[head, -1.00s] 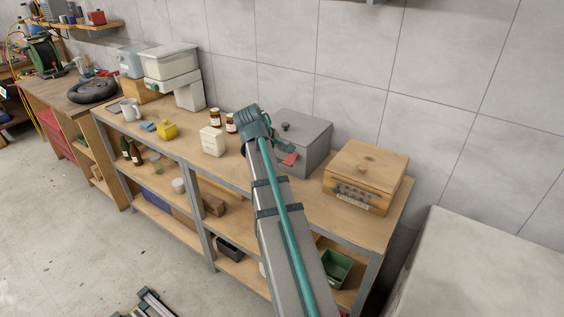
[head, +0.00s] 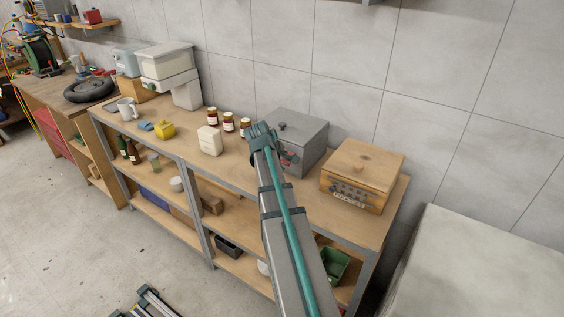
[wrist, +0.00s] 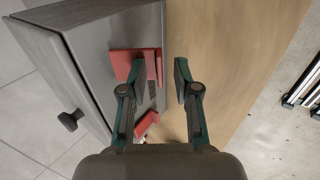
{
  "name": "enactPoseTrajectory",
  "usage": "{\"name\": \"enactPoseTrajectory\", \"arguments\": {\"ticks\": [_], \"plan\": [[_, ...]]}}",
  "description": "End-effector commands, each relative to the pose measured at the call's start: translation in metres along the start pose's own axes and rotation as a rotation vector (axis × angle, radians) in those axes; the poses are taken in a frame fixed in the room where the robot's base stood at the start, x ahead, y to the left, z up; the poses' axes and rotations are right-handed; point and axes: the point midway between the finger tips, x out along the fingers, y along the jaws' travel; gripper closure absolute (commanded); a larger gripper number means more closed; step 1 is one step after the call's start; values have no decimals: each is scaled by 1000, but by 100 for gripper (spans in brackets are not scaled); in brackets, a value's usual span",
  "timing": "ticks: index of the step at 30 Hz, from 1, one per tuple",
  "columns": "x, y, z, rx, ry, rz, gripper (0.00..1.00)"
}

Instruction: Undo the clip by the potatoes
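A grey metal box (head: 306,130) with a dark lid knob stands on the workbench. A red clip (head: 287,157) is on its front, partly hidden by my arm. In the wrist view the grey box (wrist: 85,50) fills the left side, and the red clip (wrist: 122,62) shows behind and beside the left finger. My gripper (wrist: 162,75) is open with a narrow gap. Its left finger overlaps the clip; I cannot tell whether they touch. The right finger is over bare wood. No potatoes can be made out.
Several jars (head: 228,122) and a white block (head: 209,140) stand left. The workbench (head: 240,170) is bare in front of the block.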

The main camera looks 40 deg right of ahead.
Motion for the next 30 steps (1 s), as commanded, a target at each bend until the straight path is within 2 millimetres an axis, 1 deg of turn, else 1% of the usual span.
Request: {"name": "enactPoseTrajectory", "arguments": {"ticks": [1, 3, 5, 14, 20, 26, 30], "plan": [[0, 0, 0, 0, 0, 0, 79], [0, 0, 0, 0, 0, 0, 90], [0, 0, 0, 0, 0, 0, 100], [0, -1, 0, 0, 0, 2, 100], [4, -4, 1, -1, -1, 39, 100], [13, -10, 1, -3, -1, 142, 100], [21, -14, 1, -2, 0, 244, 100]]}}
